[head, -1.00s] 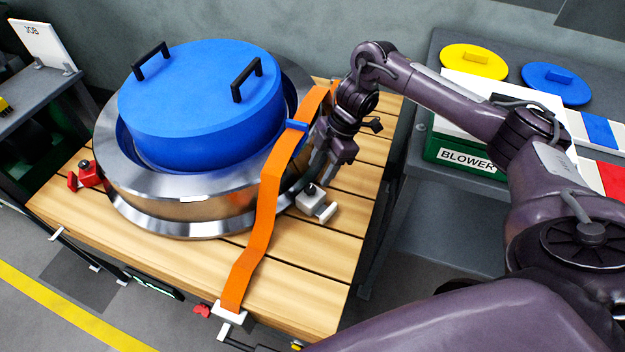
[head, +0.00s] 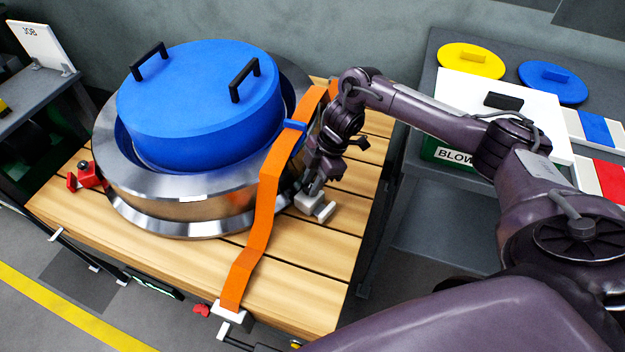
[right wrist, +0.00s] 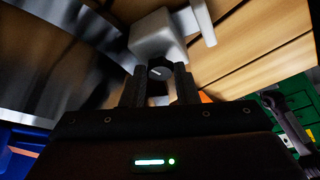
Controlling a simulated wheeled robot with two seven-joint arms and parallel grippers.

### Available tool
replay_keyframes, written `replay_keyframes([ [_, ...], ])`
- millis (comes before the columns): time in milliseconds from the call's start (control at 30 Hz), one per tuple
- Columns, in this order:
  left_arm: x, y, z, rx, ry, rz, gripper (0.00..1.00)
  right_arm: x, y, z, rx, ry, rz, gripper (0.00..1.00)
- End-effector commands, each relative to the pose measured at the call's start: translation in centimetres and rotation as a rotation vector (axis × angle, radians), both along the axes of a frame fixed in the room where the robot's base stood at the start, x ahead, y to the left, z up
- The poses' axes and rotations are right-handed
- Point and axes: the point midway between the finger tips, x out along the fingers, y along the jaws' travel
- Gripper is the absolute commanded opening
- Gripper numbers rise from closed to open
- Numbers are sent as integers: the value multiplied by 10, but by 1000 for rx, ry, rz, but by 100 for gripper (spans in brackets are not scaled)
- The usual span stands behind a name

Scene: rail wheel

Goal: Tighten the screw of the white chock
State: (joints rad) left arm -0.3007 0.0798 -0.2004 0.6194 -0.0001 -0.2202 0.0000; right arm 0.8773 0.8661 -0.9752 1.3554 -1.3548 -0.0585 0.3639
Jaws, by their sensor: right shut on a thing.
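The white chock (head: 310,204) sits on the wooden slatted table, beside the right side of the steel rail wheel (head: 170,207). Its T-shaped bar points to the lower right. My right gripper (head: 311,189) is directly over the chock, fingers pointing down. In the right wrist view the white chock (right wrist: 158,38) is just beyond the fingertips. The dark round screw head with a light slot (right wrist: 159,72) is between the two fingers of my right gripper (right wrist: 160,78), which is shut on it. In the head view the fingers hide the screw. My left gripper is not in view.
An orange strap (head: 264,215) runs over the wheel and down the table, just left of the chock. A blue cover (head: 200,105) with black handles sits in the wheel. A red chock (head: 88,174) stands at the wheel's left. Bare slats (head: 350,185) lie right of the gripper.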

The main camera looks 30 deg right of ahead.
Motion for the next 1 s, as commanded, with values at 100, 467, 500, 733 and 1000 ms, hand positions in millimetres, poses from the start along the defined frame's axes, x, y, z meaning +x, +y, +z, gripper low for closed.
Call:
replay_keyframes([
  [100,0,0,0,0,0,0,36,0,0,0,0,0,-1,4],
  [467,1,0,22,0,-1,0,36,-2,0,4,1,2,-106,4],
  [500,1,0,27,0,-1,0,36,-3,0,5,0,3,-133,4],
  [733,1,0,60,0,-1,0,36,-6,1,7,1,4,-326,4],
  [1000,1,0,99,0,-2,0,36,-8,3,7,1,4,-585,4],
])
